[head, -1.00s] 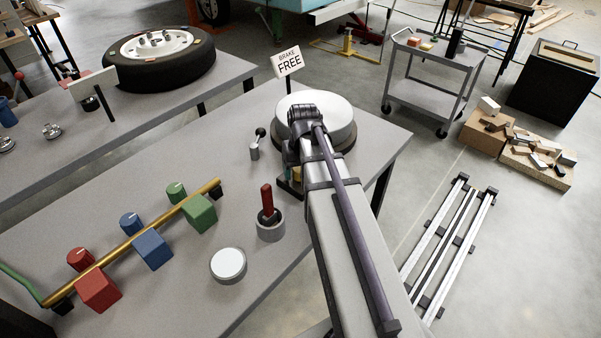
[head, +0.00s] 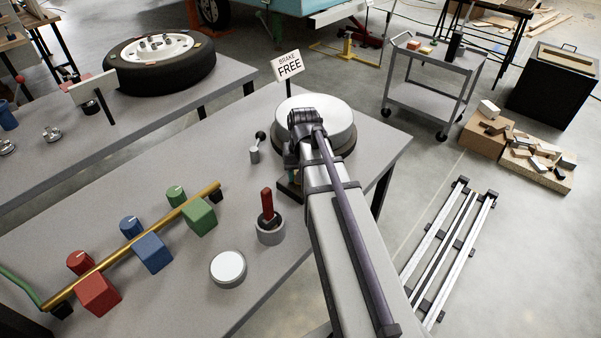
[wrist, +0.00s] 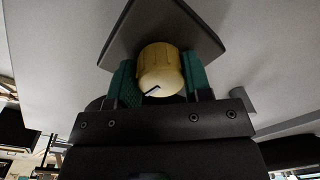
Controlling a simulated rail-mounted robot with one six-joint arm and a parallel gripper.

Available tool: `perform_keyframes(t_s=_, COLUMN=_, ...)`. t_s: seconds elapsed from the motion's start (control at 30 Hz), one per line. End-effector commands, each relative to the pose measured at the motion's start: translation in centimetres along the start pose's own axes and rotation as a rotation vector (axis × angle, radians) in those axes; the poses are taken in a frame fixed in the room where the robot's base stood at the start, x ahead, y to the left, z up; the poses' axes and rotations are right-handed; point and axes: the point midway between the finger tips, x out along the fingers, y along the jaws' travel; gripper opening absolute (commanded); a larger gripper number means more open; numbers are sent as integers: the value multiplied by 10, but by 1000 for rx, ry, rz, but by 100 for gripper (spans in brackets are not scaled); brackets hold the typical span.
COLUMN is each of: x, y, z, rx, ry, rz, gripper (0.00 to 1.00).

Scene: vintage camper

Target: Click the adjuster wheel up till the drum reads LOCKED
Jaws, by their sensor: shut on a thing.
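The brake drum (head: 327,112) is a white disc on a dark base at the back of the bench. A sign (head: 288,66) behind it reads "BRAKE FREE". In the wrist view the adjuster wheel (wrist: 161,68) is a yellow knob with a dark mark near its lower edge. It stands on a dark plate (wrist: 150,28). My gripper (wrist: 160,84) is shut on the wheel, with a green finger pad on each side. In the head view my arm hides the wheel and most of the gripper.
A small lever (head: 257,147) stands left of the drum. A red-handled stick in a grey cup (head: 270,232) and a white-topped disc (head: 228,268) lie nearer. A brass pipe (head: 135,240) with coloured knobs and blocks crosses the bench at left.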

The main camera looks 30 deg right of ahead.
Motion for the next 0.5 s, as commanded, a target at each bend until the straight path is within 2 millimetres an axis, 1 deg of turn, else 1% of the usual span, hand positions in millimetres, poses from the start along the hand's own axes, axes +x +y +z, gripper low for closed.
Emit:
perform_keyframes(t_s=0.17, x=0, y=0, z=0, rx=129, ry=7, rz=-1, gripper=22)
perform_keyframes(t_s=0.5, x=0, y=0, z=1, rx=449, ry=21, rz=0, gripper=22)
